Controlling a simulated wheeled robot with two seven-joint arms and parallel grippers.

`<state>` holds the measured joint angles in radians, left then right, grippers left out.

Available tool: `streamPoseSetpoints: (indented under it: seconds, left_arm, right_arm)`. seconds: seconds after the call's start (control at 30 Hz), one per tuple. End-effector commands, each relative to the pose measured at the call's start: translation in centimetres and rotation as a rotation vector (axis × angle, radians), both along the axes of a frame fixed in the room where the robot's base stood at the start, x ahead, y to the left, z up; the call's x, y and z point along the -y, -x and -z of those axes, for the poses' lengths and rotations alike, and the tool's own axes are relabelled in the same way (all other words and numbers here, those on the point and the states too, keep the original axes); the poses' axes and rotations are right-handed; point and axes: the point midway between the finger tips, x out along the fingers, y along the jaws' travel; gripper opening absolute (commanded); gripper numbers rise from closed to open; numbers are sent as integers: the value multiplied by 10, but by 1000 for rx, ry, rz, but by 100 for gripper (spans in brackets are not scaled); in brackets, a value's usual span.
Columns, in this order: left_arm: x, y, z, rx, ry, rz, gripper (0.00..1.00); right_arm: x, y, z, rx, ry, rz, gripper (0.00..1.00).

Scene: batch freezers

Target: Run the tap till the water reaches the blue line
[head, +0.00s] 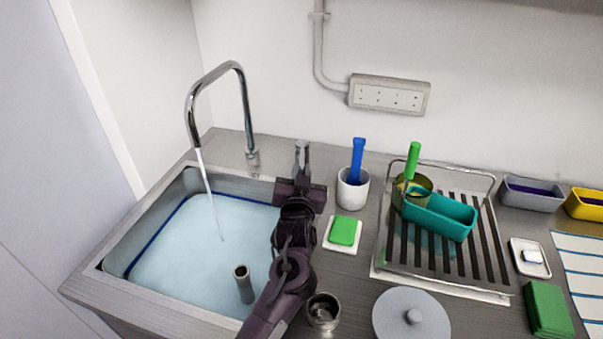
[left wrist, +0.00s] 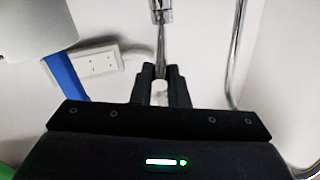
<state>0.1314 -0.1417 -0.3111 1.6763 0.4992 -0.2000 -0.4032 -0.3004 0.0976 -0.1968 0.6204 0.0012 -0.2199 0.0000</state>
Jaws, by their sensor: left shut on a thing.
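The chrome tap (head: 243,100) arches over the sink, and a thin stream of water (head: 208,195) falls from its spout. Pale blue water (head: 190,245) fills much of the sink (head: 105,283). The blue line (head: 150,240) shows on the left and back walls, with the water surface close to it; the exact gap is hard to tell. My left gripper (head: 302,155) is at the back right of the sink, shut on a slim grey tap lever (head: 302,146). The lever also shows between the fingers in the left wrist view (left wrist: 160,86). My right gripper is out of view.
A grey pipe (head: 243,283) stands up in the water. Right of the sink are a white cup with a blue-handled tool (head: 353,190), a green sponge (head: 343,230), a metal pot (head: 323,312), a round lid (head: 411,316) and a drying rack (head: 440,277) with a teal tub (head: 438,216).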

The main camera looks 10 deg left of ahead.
Motion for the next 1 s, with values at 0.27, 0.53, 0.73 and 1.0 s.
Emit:
streamPoseSetpoints:
  seconds: [0.27, 0.53, 0.73, 1.0]
  left_arm:
    - [5, -1, -1, 3, -1, 10, 0]
    - [4, 0, -1, 2, 0, 9, 36]
    - [4, 0, -1, 2, -1, 9, 36]
    - [9, 32, 3, 0, 1, 9, 36]
  right_arm:
    - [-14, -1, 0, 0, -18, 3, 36]
    - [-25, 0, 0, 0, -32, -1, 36]
    - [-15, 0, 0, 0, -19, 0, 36]
    - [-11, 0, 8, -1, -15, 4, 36]
